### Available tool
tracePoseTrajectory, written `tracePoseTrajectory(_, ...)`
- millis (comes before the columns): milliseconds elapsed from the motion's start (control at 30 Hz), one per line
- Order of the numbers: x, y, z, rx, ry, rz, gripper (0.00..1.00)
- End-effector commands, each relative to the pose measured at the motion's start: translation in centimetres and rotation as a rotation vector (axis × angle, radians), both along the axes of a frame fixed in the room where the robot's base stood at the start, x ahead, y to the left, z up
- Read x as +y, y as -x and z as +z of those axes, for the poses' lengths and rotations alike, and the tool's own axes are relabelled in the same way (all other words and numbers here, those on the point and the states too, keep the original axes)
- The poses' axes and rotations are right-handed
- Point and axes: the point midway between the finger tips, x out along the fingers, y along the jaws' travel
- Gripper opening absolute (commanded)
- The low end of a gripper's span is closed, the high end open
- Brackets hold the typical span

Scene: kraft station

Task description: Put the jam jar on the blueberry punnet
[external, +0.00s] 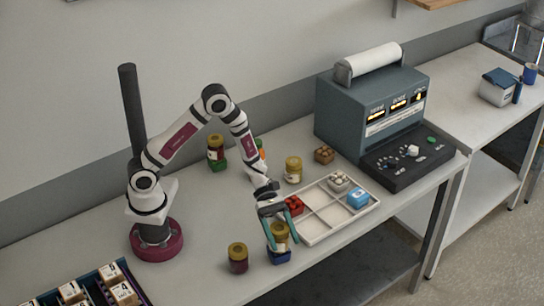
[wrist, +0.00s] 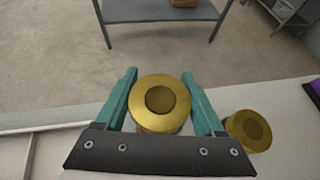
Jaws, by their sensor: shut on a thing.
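My gripper (external: 273,222) has its teal fingers on both sides of a gold-lidded jam jar (external: 281,232), near the table's front edge. In the wrist view the jar's round gold lid (wrist: 160,103) sits between the fingers of my gripper (wrist: 160,95). The jar looks upright. A dark blue punnet (external: 279,256), which looks like the blueberry punnet, is directly below the jar. I cannot tell whether the jar rests on it or is just above it. The punnet is hidden in the wrist view.
A dark red jar (external: 238,258) stands close on the left; its lid shows in the wrist view (wrist: 248,131). A white divided tray (external: 323,218) lies to the right, holding a red punnet (external: 294,205). A yellow jar (external: 293,170) stands behind. A grey machine (external: 365,110) fills the back right.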

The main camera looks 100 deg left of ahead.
Motion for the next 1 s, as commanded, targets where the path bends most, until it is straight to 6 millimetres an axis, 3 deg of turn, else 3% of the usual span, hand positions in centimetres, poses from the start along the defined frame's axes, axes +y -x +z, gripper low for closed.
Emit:
tracePoseTrajectory(167,0.0,0.0,-0.3,0.001,0.000,0.000,0.00)
tracePoseTrajectory(200,0.0,0.0,-0.3,0.001,0.000,0.000,0.76)
tracePoseTrajectory(333,0.0,0.0,-0.3,0.001,0.000,0.000,0.99)
tracePoseTrajectory(633,0.2,0.1,0.2,0.000,0.000,0.002,1.00)
tracePoseTrajectory(1000,6.6,4.1,4.3,-0.002,-0.001,0.004,1.00)
